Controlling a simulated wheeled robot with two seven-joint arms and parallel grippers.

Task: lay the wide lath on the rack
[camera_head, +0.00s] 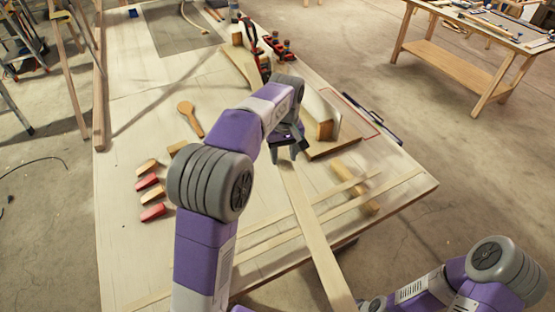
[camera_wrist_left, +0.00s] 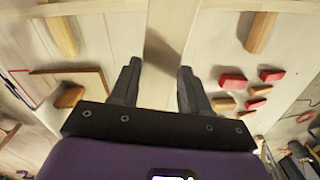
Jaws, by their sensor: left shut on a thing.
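The wide lath (camera_head: 318,245) is a long pale flat strip. In the head view it runs from my left gripper (camera_head: 287,152) down to the bottom edge, crossing over two narrow laths (camera_head: 330,214). My left gripper is shut on its far end. In the left wrist view the lath (camera_wrist_left: 165,50) runs between the fingers (camera_wrist_left: 155,88). A wooden bar (camera_head: 355,187) lies under the narrow laths at right; I cannot tell whether it belongs to the rack. Of my right arm only links show at lower right; its gripper is not visible.
Red and tan blocks (camera_head: 152,193) and a wooden paddle (camera_head: 190,118) lie at left. A wooden block with a curved plate (camera_head: 322,120) stands right of the gripper. Clamps (camera_head: 277,45) stand at the back. The table's front edge (camera_head: 400,208) is at lower right.

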